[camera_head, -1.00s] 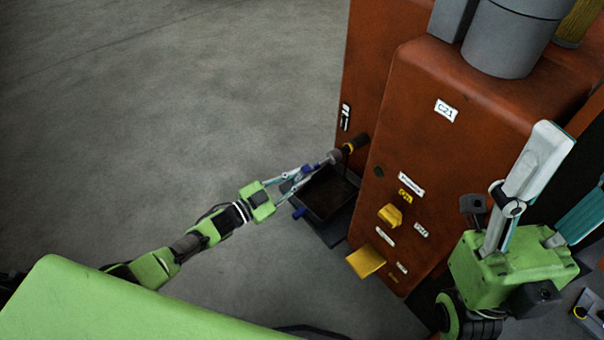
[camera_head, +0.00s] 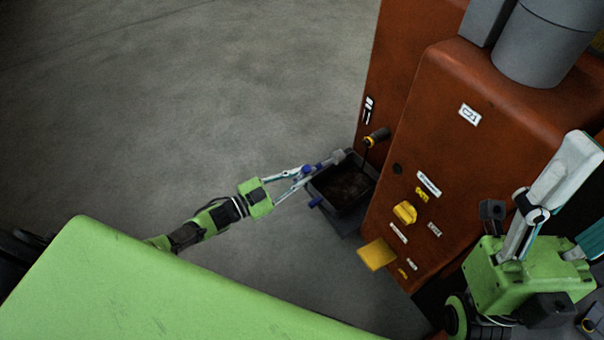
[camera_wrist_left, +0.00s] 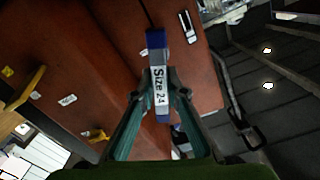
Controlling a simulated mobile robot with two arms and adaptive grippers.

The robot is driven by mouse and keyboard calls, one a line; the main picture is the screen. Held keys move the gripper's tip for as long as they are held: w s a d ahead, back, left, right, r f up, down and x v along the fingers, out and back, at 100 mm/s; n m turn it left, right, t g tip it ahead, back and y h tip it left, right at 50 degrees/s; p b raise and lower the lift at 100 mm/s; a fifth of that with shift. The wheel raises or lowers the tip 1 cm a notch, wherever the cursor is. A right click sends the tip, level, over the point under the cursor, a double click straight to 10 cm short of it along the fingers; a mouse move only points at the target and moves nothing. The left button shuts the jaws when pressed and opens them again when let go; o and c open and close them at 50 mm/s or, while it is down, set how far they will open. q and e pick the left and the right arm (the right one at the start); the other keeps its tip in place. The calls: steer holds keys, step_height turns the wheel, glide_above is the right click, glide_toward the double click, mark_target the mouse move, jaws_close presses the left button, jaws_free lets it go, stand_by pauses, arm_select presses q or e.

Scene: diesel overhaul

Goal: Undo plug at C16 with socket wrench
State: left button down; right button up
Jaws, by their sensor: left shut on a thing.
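My left gripper (camera_head: 306,178) is shut on the socket wrench (camera_head: 324,164), a tool with blue parts and a grey head. The wrist view shows its blue body with a "Size 24" label (camera_wrist_left: 159,85) between my teal fingers. The wrench head points at the red-brown engine's side. A dark plug-like part with a yellow ring (camera_head: 378,135) sticks out of that side; the wrench head is apart from it. I cannot read a C16 label. My right gripper (camera_head: 578,200) is at the right, its fingers spread and empty, one cut off by the frame.
A dark open tray (camera_head: 322,203) stands below the wrench against the engine (camera_head: 440,70). A yellow knob (camera_head: 405,212) and a yellow block (camera_head: 377,254) stick out from the engine face, which carries a C21 label (camera_head: 469,114). The floor to the left is clear.

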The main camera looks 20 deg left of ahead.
arm_select(q)
steer(key=shift+r, duration=0.1)
steer(key=shift+s+a, duration=0.25)
steer(key=shift+s, duration=0.1)
steer(key=p+v, duration=0.1)
steer(key=v, duration=0.4)
steer(key=shift+s+a, duration=0.3)
steer(key=shift+s, duration=0.05)
